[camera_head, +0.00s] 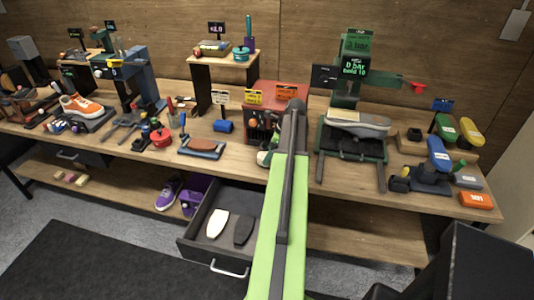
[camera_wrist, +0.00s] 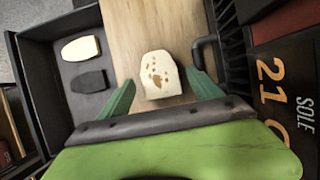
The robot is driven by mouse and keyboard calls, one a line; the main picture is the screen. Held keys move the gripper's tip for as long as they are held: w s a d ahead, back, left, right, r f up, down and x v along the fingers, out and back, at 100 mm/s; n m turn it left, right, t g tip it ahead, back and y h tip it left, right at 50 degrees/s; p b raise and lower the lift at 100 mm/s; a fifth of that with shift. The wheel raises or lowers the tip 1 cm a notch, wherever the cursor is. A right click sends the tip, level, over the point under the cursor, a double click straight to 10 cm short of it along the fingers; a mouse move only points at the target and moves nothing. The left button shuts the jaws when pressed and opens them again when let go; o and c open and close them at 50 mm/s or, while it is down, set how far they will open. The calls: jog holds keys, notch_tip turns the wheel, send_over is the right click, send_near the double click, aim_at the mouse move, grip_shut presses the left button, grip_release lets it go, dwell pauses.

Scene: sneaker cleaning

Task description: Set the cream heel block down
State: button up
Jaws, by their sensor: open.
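The cream heel block (camera_wrist: 158,68), a pale rounded piece with brown patches on its upper face, shows over the bare wooden benchtop (camera_wrist: 133,27) in the wrist view. It appears to rest on the wood. My gripper (camera_wrist: 163,82) is open, with one green finger on each side of the block and a visible gap to each. In the head view my green arm covers this spot, so the block cannot be made out there; my gripper (camera_head: 266,157) shows only partly beside the red-topped unit.
An open dark drawer (camera_head: 193,246) below the bench edge holds a cream sole-shaped piece (camera_head: 216,224) and a dark one (camera_head: 243,231). A red-topped unit marked SOLE (camera_wrist: 290,75) stands close by. A black stand (camera_head: 350,146) holding a grey shoe is to the right.

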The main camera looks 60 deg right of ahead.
jog(key=p+v, duration=0.6)
jog(key=v, duration=0.2)
jog(key=shift+r, duration=0.3)
jog(key=w+a+n+g, duration=0.1)
jog(key=w+a+n, duration=0.45)
jog(key=a, duration=0.35)
jog(key=w+a+f+n+g, duration=0.1)
jog(key=w+a+n, duration=0.3)
jog(key=w+a, duration=0.4)
jog(key=w+a+n+g, duration=0.1)
jog(key=w+a+n, duration=0.4)
jog(key=a, duration=0.5)
jog(key=w+a+n+g+h, duration=0.1)
jog(key=a+n, duration=1.7)
jog(key=a, duration=1.5)
jog(key=shift+a+f, duration=0.25)
jog(key=shift+f, duration=0.15)
